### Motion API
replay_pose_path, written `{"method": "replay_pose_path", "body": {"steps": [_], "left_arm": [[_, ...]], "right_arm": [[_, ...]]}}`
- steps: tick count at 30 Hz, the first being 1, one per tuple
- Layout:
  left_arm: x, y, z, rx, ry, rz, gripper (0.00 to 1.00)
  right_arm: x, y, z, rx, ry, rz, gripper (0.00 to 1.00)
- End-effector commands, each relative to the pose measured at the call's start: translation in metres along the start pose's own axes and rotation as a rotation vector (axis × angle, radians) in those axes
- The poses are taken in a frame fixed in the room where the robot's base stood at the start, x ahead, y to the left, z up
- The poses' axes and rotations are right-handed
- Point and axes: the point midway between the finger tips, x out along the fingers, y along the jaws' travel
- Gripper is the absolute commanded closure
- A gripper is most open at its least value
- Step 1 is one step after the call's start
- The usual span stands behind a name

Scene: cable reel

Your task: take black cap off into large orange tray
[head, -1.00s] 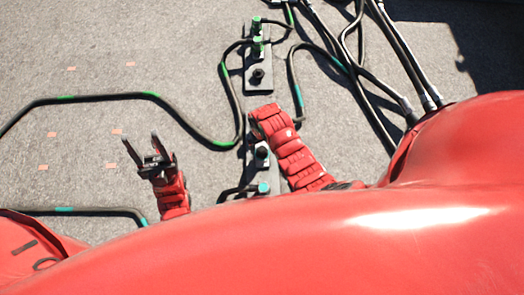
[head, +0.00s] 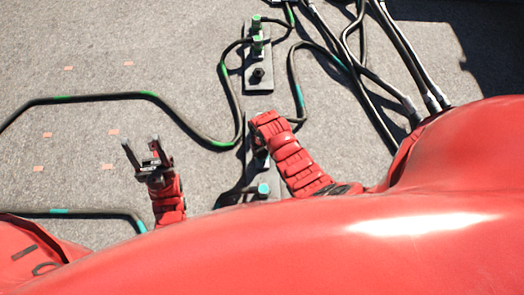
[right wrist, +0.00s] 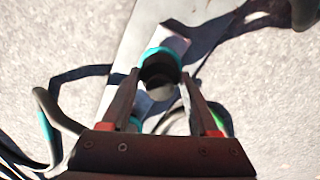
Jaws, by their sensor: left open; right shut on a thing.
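A dark round cap (right wrist: 158,76) shows in the right wrist view between the fingers of my right gripper (right wrist: 161,80), close to a teal ring (right wrist: 158,53). My right gripper is shut on the cap. My left gripper (head: 141,143) is open and empty, over bare ground left of that plate. I see no large orange tray in any view.
An upper plate (head: 258,85) carries green-ringed connectors and a black fitting (head: 258,73). A teal-topped fitting (head: 263,189) stands at the lower plate's near end. Black hoses (head: 110,96) cross the ground around both plates. Small orange squares mark the open ground at left.

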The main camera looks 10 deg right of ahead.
Motion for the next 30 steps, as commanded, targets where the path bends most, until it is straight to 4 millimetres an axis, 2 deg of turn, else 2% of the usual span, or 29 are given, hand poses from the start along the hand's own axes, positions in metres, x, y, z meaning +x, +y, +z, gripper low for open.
{"method": "replay_pose_path", "body": {"steps": [1,5,6,14,20,26,30], "left_arm": [[0.000,0.000,0.000,0.000,0.000,0.000,0.50],[0.000,0.000,0.000,0.000,0.000,0.000,0.50],[0.000,0.000,0.000,0.000,0.000,0.000,0.50],[0.000,0.000,0.000,0.000,0.000,-0.001,0.50],[0.005,-0.002,0.000,0.001,-0.002,-0.008,0.50],[0.017,-0.005,-0.001,0.001,-0.010,-0.027,0.50],[0.028,-0.006,0.001,-0.003,-0.023,-0.043,0.50]], "right_arm": [[0.000,0.000,0.000,0.000,0.000,0.000,0.74],[0.000,0.000,0.000,0.000,0.000,0.000,0.97],[0.000,0.000,0.000,0.000,0.000,0.000,1.00],[-0.001,0.000,0.000,0.000,0.000,0.000,1.00],[-0.012,0.000,-0.001,0.000,0.001,0.000,1.00],[-0.040,0.000,-0.001,0.000,0.003,0.000,1.00],[-0.068,0.000,0.000,0.000,0.002,0.000,1.00]]}}
